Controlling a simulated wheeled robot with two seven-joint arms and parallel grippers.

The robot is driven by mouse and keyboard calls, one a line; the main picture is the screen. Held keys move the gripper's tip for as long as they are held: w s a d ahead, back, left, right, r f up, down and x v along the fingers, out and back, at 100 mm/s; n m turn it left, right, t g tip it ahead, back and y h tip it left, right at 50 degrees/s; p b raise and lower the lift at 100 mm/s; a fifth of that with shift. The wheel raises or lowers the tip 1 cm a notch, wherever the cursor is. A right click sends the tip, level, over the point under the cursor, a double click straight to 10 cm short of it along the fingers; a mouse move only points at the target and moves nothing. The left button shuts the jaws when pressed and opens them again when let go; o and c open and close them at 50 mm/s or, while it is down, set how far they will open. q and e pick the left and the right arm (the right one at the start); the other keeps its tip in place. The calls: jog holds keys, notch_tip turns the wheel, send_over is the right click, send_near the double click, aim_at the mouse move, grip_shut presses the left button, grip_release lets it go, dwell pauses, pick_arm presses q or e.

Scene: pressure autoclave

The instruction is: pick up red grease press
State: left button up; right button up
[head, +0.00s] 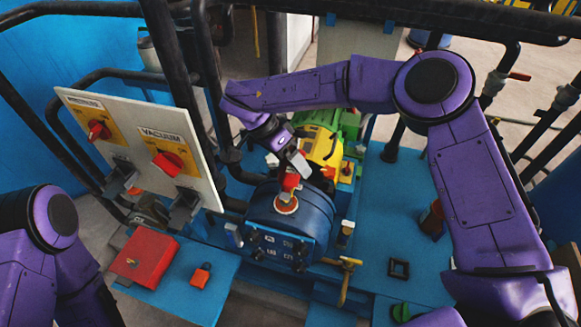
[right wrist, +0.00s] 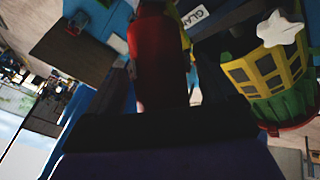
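A red upright piece (head: 290,183) stands above the orange-and-white disc (head: 286,205) on top of the blue vessel; it may be the red grease press. My right gripper (head: 299,162) points down from the end of the purple arm, right at this piece. In the right wrist view a long red body (right wrist: 158,62) fills the middle, close in front of my gripper. Its lower end is hidden by the dark gripper body, and the fingers are too dark to tell whether they grip it. My left gripper is out of view; only its arm shows at lower left.
A yellow-green motor (head: 325,145) stands just behind the gripper and shows in the wrist view (right wrist: 265,75). A switch panel (head: 140,148) stands at left, with a red box (head: 142,258) below. Another red-and-dark object (head: 432,218) is on the blue deck at right.

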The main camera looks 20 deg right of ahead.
jog(key=c, duration=1.3)
jog(key=shift+r, duration=0.1)
